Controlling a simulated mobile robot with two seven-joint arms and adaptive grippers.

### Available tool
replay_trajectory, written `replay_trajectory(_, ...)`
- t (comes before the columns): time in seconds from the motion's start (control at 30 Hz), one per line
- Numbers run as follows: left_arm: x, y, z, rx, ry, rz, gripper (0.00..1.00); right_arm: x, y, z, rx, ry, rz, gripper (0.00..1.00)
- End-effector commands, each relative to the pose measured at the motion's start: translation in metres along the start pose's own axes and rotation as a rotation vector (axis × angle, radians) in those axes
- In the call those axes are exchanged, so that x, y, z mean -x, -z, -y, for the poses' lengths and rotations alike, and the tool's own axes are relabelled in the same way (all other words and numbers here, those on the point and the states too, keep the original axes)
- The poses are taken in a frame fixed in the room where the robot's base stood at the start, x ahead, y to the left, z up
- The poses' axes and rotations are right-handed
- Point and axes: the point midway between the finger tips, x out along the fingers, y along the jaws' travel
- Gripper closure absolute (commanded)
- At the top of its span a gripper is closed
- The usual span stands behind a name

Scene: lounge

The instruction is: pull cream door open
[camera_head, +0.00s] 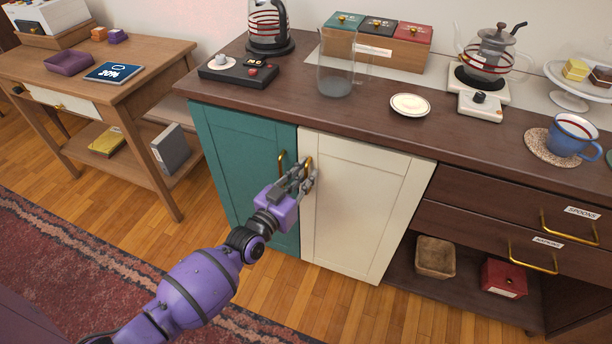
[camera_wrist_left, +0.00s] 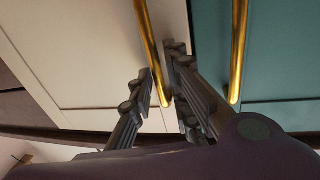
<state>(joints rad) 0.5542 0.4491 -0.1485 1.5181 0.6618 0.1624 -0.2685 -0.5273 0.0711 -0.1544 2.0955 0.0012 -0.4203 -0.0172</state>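The cream door (camera_head: 360,205) is flush in the cabinet front, beside the teal door (camera_head: 240,165). Its upright gold handle (camera_head: 308,163) is near its upper left edge; it also shows in the left wrist view (camera_wrist_left: 147,35). My left gripper (camera_head: 306,178) is at this handle. In the left wrist view my left gripper's fingers (camera_wrist_left: 160,75) lie on either side of the handle, close against it, and look shut on it. The lower part of the handle is partly hidden by the fingers in the head view. My right gripper is not in view.
The teal door's gold handle (camera_head: 282,162) is just left of my gripper. Drawers with gold handles (camera_head: 534,258) are at the right. A glass pitcher (camera_head: 336,75) and a small plate (camera_head: 410,105) stand on the countertop above. The wood floor (camera_head: 330,300) before the cream door is clear.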

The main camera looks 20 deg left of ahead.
Motion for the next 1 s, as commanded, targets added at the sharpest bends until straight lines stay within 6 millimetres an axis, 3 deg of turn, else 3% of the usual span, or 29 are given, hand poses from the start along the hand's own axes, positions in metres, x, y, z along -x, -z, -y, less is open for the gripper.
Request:
replay_trajectory(0.3,-0.0035,-0.0004,-0.0003,0.001,0.000,0.001,0.84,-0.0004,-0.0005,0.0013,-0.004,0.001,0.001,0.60)
replay_trajectory(0.43,-0.0033,-0.0005,-0.0003,0.001,0.000,0.001,1.00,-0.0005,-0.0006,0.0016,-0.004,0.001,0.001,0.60)
replay_trajectory(1.0,0.0018,0.0004,-0.0017,0.004,0.015,0.001,1.00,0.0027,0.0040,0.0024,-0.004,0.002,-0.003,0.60)
